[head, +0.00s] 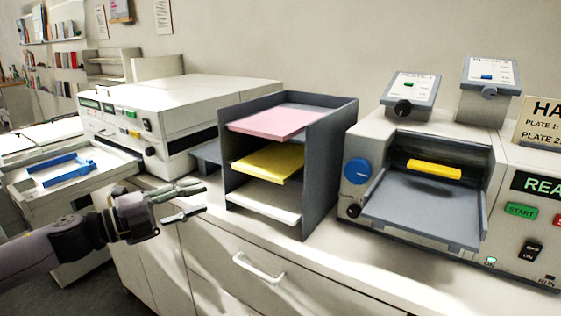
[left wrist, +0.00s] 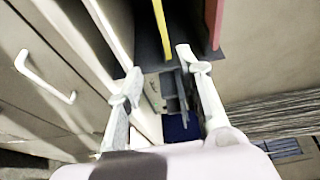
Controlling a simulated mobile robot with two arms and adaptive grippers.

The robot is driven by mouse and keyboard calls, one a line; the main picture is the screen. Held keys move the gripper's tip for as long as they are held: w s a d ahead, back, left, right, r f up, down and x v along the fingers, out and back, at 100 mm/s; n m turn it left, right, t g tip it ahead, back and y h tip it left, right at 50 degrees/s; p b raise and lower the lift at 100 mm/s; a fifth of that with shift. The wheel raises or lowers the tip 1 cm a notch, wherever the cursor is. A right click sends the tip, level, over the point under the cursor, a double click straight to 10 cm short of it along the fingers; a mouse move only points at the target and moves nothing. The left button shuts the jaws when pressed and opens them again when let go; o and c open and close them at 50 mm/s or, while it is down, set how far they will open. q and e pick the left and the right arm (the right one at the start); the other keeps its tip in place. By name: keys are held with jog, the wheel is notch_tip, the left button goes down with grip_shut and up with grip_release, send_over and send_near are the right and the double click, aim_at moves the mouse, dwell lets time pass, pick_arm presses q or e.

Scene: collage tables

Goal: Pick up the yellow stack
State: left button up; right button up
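The yellow stack (head: 268,163) of paper lies on the middle shelf of a dark grey letter tray (head: 325,150), its front edge sticking out a little. In the left wrist view the yellow stack (left wrist: 161,28) shows as a thin strip at the top, beyond my fingertips. My left gripper (head: 203,199) is open and empty, left of the tray's front and apart from it. In the left wrist view the left gripper (left wrist: 157,72) has nothing between its spread fingers. My right gripper is in neither view.
A pink stack (head: 275,123) lies on the shelf above, a white stack (head: 263,200) below. A grey-white machine (head: 180,105) stands left of the tray. Another machine with a blue knob (head: 358,171) stands close on its right. A drawer handle (head: 259,268) projects from the cabinet front.

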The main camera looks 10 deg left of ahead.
pick_arm(q)
jog(key=p, duration=0.8)
send_near(260, 175)
jog(key=x, duration=0.5)
jog(key=shift+d+f, duration=0.1)
jog(key=shift+d, duration=0.1)
jog(key=shift+w+d+f, duration=0.1)
jog(key=shift+w+d, duration=0.25)
jog(key=shift+w+d+p, duration=0.2)
jog(key=shift+w+p, duration=0.1)
jog(key=shift+p, duration=0.2)
jog(key=p+x, duration=0.1)
jog(key=x, duration=0.2)
jog(key=shift+w+d+r+p, duration=0.15)
jog(key=shift+w+r+p, duration=0.15)
jog(key=shift+p, duration=0.1)
jog(key=shift+w+d+f, duration=0.2)
jog(key=shift+w+d, duration=0.1)
jog(key=shift+s+a, duration=0.1)
